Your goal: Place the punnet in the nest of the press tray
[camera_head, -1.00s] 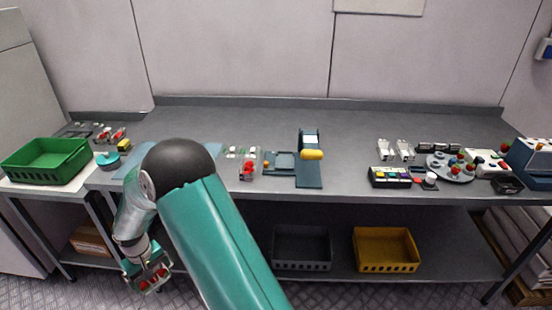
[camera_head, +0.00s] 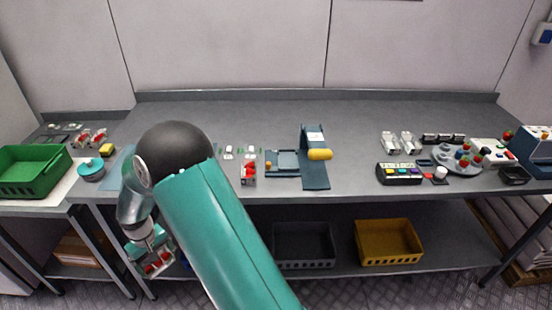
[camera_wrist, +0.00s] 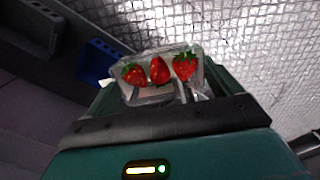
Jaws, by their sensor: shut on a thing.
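My gripper (camera_head: 153,255) is low at the left in the head view, in front of the bench and below its top. It is shut on a clear punnet (camera_wrist: 158,92) with three strawberries in a row, seen from above in the wrist view. The punnet also shows small in the head view (camera_head: 158,264). The press (camera_head: 314,165) stands on the bench near the middle, dark blue with a yellow handle. The press tray (camera_head: 286,154) lies just left of it; its nest looks empty. My gripper is well left of the tray and lower.
Another strawberry punnet (camera_head: 249,173) stands left of the press tray. A green crate (camera_head: 30,178) and a teal round object (camera_head: 91,170) are at far left. A grey bin (camera_head: 304,245) and a yellow bin (camera_head: 388,242) sit on the lower shelf. The bench back is clear.

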